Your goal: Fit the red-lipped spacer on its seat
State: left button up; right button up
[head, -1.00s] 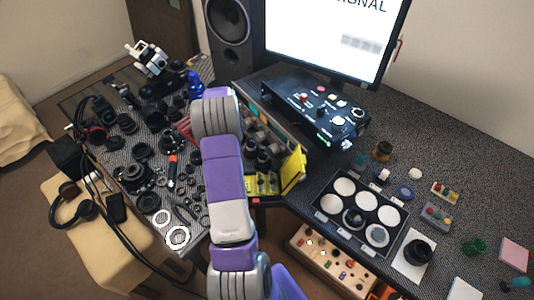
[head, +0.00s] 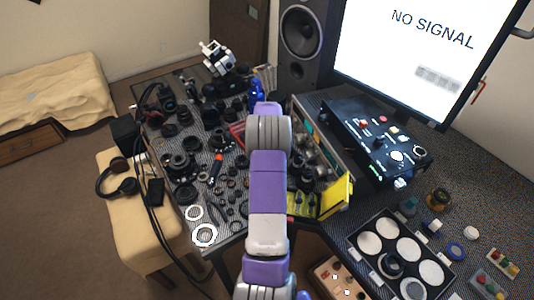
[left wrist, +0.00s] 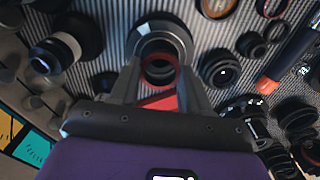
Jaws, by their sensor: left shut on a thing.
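My left gripper (left wrist: 161,66) shows in the left wrist view, its two grey fingers closed on a dark ring with a red lip, the red-lipped spacer (left wrist: 158,76). Just beyond the spacer is a wider dark round lens part with a grey rim (left wrist: 160,27). I cannot tell whether the spacer touches it, nor whether that part is the seat. In the head view my purple and white left arm reaches over the dark table of lens parts, and hides its gripper and the spacer. My right gripper is in neither view.
Lens parts crowd the table around the gripper, including a black lens part (left wrist: 221,70) and a white-and-black cylinder (left wrist: 56,53). A yellow panel (head: 336,195), a black control box (head: 376,137) and a tray of white discs (head: 355,226) stand to the right.

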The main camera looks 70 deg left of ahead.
pick_arm(q)
jog(key=shift+f+b, duration=0.45)
jog(key=shift+f, duration=0.6)
jog(key=shift+f, duration=0.2)
jog(key=shift+r+p, duration=0.2)
jog(key=shift+p, duration=0.1)
dwell(0.4)
jog(key=shift+f, duration=0.15)
dwell(0.6)
dwell(0.6)
jog(key=o, duration=1.4)
jog(key=shift+r+p, duration=2.55)
jog(key=shift+r, duration=1)
